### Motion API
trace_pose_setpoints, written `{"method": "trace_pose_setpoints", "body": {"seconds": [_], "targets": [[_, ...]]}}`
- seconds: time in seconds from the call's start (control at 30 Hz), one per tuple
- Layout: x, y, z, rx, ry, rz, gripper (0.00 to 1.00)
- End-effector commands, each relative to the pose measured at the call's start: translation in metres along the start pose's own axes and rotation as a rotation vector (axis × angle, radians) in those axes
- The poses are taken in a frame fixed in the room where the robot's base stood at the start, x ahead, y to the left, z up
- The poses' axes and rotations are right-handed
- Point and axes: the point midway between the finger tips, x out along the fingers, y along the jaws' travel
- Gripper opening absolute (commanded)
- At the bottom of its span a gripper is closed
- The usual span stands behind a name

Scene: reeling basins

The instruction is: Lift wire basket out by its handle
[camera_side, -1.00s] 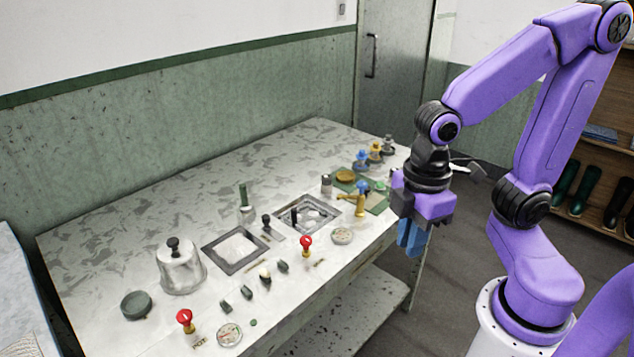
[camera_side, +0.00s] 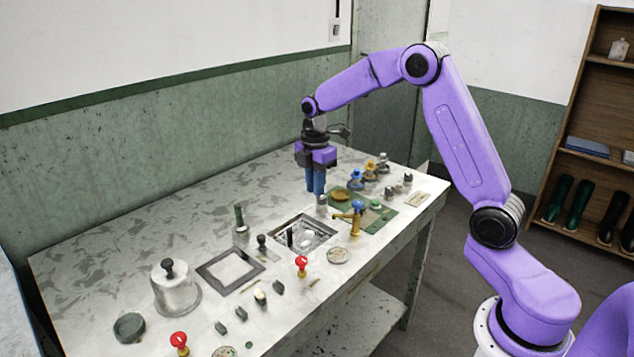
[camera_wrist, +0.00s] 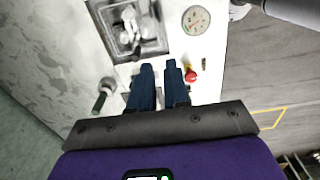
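The right-hand basin (camera_side: 326,231) is a square sunken opening with a grey rim, set in the table. Inside it is a greyish wire basket (camera_side: 308,232) holding pale lumps; its mesh is too small to make out clearly. A dark upright post (camera_side: 290,237), which looks like its handle, stands at the basin's left side. The basin also shows at the top of the wrist view (camera_wrist: 164,45). My gripper (camera_side: 315,191) points down above the table, behind the basin in the side view. Its blue fingers (camera_wrist: 159,67) are a little apart with nothing between them.
A second square basin (camera_side: 204,272) lies to the left, with a glass bell jar (camera_side: 176,290) beyond. A yellow tap with a blue top (camera_side: 356,218) stands close right of the basket's basin. A red knob (camera_side: 301,265) is in front. The table's back left is clear.

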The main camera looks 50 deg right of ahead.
Motion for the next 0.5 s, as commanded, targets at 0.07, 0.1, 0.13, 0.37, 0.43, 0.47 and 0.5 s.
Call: {"method": "trace_pose_setpoints", "body": {"seconds": [0.07, 0.1, 0.13, 0.37, 0.43, 0.47, 0.5], "targets": [[0.004, 0.006, 0.010, -0.010, 0.000, -0.002, 0.16], [0.005, 0.007, 0.013, -0.014, 0.000, -0.002, 0.16], [0.006, 0.008, 0.015, -0.017, 0.000, -0.002, 0.16], [0.026, 0.008, 0.016, -0.021, 0.000, -0.004, 0.16], [0.037, 0.008, 0.015, -0.021, 0.000, -0.005, 0.16], [0.042, 0.008, 0.016, -0.020, 0.000, -0.006, 0.16], [0.049, 0.008, 0.016, -0.019, 0.000, -0.006, 0.16]]}}
